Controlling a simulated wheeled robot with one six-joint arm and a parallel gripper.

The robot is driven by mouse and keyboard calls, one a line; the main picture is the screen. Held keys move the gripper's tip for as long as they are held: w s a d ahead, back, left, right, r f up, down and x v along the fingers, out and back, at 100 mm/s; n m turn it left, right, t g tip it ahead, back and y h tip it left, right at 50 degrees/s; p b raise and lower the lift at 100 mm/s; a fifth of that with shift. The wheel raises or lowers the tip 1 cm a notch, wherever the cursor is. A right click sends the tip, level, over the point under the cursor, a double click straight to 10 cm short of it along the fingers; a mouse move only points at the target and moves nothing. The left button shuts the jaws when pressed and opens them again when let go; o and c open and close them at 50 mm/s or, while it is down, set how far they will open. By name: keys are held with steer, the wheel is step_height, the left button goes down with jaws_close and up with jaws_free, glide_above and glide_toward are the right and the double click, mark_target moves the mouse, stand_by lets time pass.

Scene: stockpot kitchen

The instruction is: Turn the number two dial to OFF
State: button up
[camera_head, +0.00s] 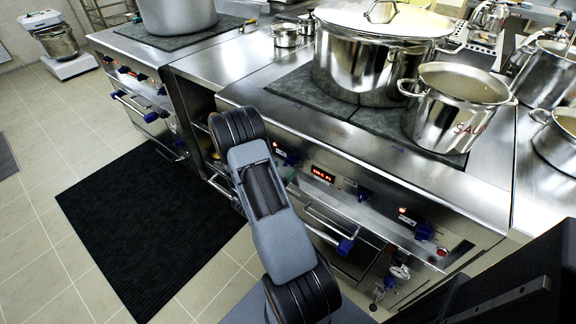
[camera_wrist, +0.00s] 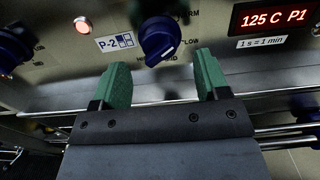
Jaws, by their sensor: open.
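The dial marked P-2 (camera_wrist: 160,38) is a dark blue knob on the steel stove front, in the upper middle of the wrist view. Its white pointer mark faces down and slightly right, near the lettering below it; the exact setting is hard to read. My gripper (camera_wrist: 163,64) is open, with one green finger low on each side of the dial. The fingertips seem just short of the knob or beside its lower edge; contact is not visible. In the head view the blue dial (camera_head: 291,158) shows left of the red display, partly near my arm.
A red display (camera_wrist: 273,17) reads 125 C P1. Another blue knob (camera_wrist: 16,46) is at the left, and a lit red lamp (camera_wrist: 83,25) sits between. Steel rails (camera_wrist: 285,136) run below. A large stockpot (camera_head: 360,55) and a smaller pot (camera_head: 455,100) stand on the stove.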

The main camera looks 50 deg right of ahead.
mark_target(288, 163)
steer(key=shift+w+d, duration=0.15)
steer(key=shift+d, duration=1.65)
steer(key=shift+c, duration=0.4)
steer(key=c, duration=0.8)
steer(key=shift+c, duration=0.2)
steer(key=n+p, duration=0.2)
steer(key=n, duration=0.4)
steer(key=shift+r, duration=0.1)
steer(key=n+p, duration=0.2)
steer(key=n, duration=0.2)
steer(key=shift+n, duration=0.6)
